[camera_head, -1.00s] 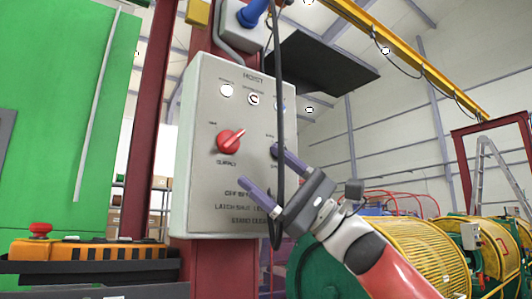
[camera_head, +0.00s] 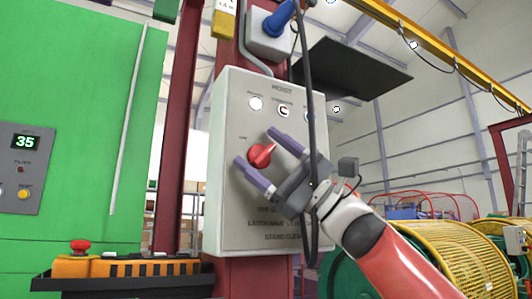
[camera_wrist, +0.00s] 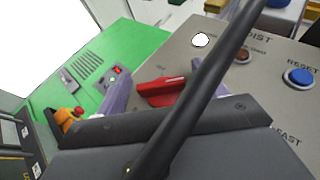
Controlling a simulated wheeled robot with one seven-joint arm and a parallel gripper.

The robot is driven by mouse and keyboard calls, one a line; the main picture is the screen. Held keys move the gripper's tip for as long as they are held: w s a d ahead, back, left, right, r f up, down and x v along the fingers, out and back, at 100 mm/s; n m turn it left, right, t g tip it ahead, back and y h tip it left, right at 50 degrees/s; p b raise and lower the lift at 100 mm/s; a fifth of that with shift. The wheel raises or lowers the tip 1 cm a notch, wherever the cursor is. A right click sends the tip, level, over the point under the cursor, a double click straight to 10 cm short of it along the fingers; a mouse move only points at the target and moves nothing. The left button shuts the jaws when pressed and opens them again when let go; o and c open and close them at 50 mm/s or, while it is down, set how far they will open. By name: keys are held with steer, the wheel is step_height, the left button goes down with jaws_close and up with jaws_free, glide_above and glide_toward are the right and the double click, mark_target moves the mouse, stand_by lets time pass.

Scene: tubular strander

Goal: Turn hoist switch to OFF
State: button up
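The grey hoist control panel (camera_head: 240,215) is mounted on a dark red column in the head view. Its red rotary switch (camera_head: 261,154) has a pale pointer line tilted up to the right. The switch also shows in the wrist view (camera_wrist: 160,92). My gripper (camera_head: 255,155) is open, with one purple finger at the upper right of the red knob and the other at its lower left. Whether the fingers touch the knob cannot be told. The labels around the knob are too small or partly hidden to read.
A black cable (camera_head: 311,130) hangs in front of the panel, close to my gripper, and crosses the wrist view. A blue reset button (camera_wrist: 299,77) sits on the panel. An orange box with a red button (camera_head: 80,246) stands at lower left. Yellow reels (camera_head: 440,255) stand at right.

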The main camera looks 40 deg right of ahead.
steer(key=c, duration=0.9)
steer(key=n+g+p, duration=0.1)
steer(key=r+n+g+p, duration=0.1)
steer(key=p, duration=0.1)
steer(key=shift+g, duration=0.3)
steer(key=shift+f+n+g+h+p, duration=0.1)
steer(key=shift+n+g+h+p, duration=0.2)
steer(key=shift+n+g+p, duration=0.15)
steer(key=shift+f+n+g+h, duration=0.35)
steer(key=shift+g+h, duration=0.05)
steer(key=shift+g, duration=0.15)
steer(key=o, duration=1)
steer(key=shift+b+v, duration=0.45)
steer(key=shift+v, duration=3.5)
steer(key=shift+w, duration=0.1)
